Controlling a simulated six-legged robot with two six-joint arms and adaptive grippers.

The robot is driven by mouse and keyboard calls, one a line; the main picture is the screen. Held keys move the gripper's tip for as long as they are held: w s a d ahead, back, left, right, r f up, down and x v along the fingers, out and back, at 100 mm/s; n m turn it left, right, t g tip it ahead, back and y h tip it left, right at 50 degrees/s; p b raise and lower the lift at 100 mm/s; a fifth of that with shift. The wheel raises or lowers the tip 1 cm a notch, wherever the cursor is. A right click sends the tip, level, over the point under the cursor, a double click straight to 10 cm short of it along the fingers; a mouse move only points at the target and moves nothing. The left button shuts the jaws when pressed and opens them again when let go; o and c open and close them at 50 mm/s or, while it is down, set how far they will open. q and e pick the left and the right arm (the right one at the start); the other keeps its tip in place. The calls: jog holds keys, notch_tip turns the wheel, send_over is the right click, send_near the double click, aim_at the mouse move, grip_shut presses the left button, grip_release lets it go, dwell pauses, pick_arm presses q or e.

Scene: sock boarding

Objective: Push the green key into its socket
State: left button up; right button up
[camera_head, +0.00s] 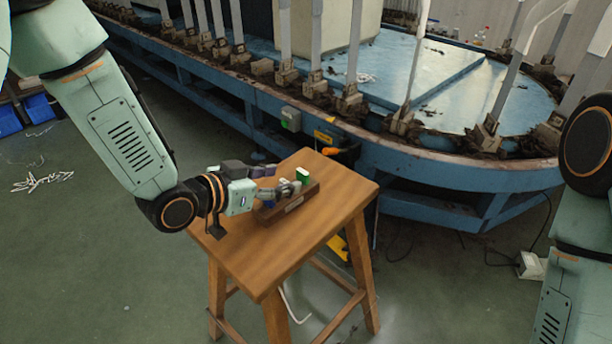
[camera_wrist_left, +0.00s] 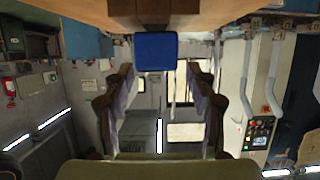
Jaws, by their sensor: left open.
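The green key (camera_head: 302,175) stands upright at the right end of a small wooden block (camera_head: 290,206), showing above its top. The block sits on the wooden stool. A blue key (camera_head: 269,204) shows partly at the block's left end, under my left gripper. My left gripper (camera_head: 279,180) reaches in from the left over the block, its fingers close to the green key; contact cannot be told. In the left wrist view the fingers (camera_wrist_left: 160,88) are apart with nothing between them, and a blue block face (camera_wrist_left: 156,51) shows just beyond them. My right gripper is out of view.
The stool top (camera_head: 335,190) is bare around the block. A blue-framed machine (camera_head: 440,172) with upright metal boards curves behind the stool. A cable and a pale box (camera_head: 531,266) lie on the floor at right. Blue bins (camera_head: 38,108) stand at far left.

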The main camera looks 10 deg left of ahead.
aim_at(301, 174)
pick_arm(q)
jog(key=shift+w+d+f, duration=0.2)
jog(key=shift+w+f, duration=0.1)
jog(key=shift+w, duration=0.05)
jog(key=shift+d+b+x, duration=0.2)
jog(key=shift+b+x, duration=0.45)
jog(key=shift+x, duration=0.4)
jog(key=b+x, duration=0.1)
jog(key=x, duration=0.2)
jog(key=shift+w+r+b, duration=0.1)
jog(key=shift+w+b, duration=0.1)
jog(key=shift+b, duration=0.1)
jog(key=shift+w+d, duration=0.3)
jog(key=c, duration=0.9)
jog(key=shift+r, duration=0.1)
jog(key=shift+c, duration=0.2)
